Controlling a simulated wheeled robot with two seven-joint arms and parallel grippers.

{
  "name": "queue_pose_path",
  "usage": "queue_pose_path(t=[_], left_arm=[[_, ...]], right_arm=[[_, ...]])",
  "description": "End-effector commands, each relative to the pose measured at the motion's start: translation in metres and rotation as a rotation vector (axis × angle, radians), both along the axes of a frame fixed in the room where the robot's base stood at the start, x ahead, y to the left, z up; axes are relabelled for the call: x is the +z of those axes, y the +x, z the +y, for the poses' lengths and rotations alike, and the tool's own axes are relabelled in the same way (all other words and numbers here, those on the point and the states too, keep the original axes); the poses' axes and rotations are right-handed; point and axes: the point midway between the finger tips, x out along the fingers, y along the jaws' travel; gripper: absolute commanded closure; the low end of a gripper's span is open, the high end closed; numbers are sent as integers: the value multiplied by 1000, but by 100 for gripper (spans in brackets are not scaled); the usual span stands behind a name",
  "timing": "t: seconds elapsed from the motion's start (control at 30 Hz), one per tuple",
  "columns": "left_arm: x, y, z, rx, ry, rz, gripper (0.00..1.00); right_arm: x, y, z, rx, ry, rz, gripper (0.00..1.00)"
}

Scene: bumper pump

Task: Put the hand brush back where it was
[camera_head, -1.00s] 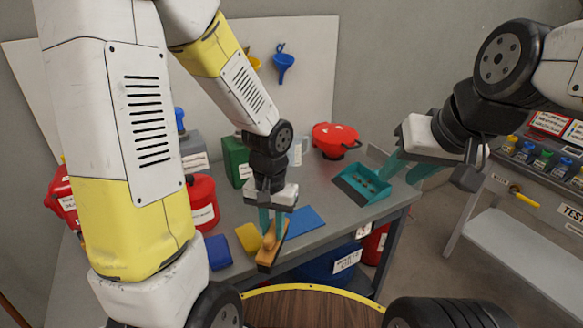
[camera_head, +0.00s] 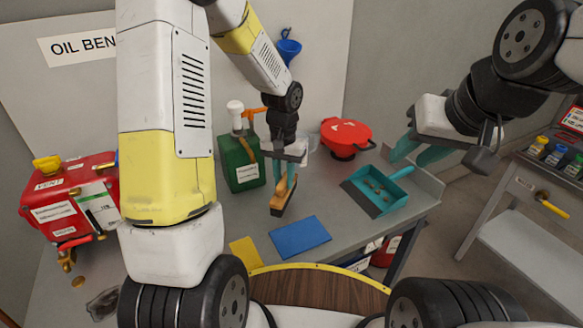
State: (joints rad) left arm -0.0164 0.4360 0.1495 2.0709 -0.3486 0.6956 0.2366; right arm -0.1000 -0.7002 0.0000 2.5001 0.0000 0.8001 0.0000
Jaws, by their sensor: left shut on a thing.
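The hand brush (camera_head: 281,199) has a wooden handle and dark bristles. My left gripper (camera_head: 284,182) is shut on its handle and holds it upright-tilted near the blue mat (camera_head: 300,236), just behind it; whether the bristles touch the bench I cannot tell. The teal dustpan (camera_head: 374,191) lies on the bench to the right, with several small brown pieces in it. My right gripper (camera_head: 412,150) hangs above the dustpan's handle, its teal fingers apart from each other; it looks empty.
A green canister (camera_head: 240,165) with a pump stands left of the brush. A red lidded pan (camera_head: 346,136) stands behind. A yellow mat (camera_head: 246,252) lies at the front, and a red container (camera_head: 70,205) at the far left. The grey bench (camera_head: 335,205) has free room around the blue mat.

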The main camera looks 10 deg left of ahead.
Motion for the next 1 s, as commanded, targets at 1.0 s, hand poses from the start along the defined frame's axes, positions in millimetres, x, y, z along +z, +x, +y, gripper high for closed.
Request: queue_pose_path(t=[1.0], left_arm=[[-41, 36, 3, 0, 0, 0, 69]], right_arm=[[0, 0, 0, 0, 0, 0, 64]])
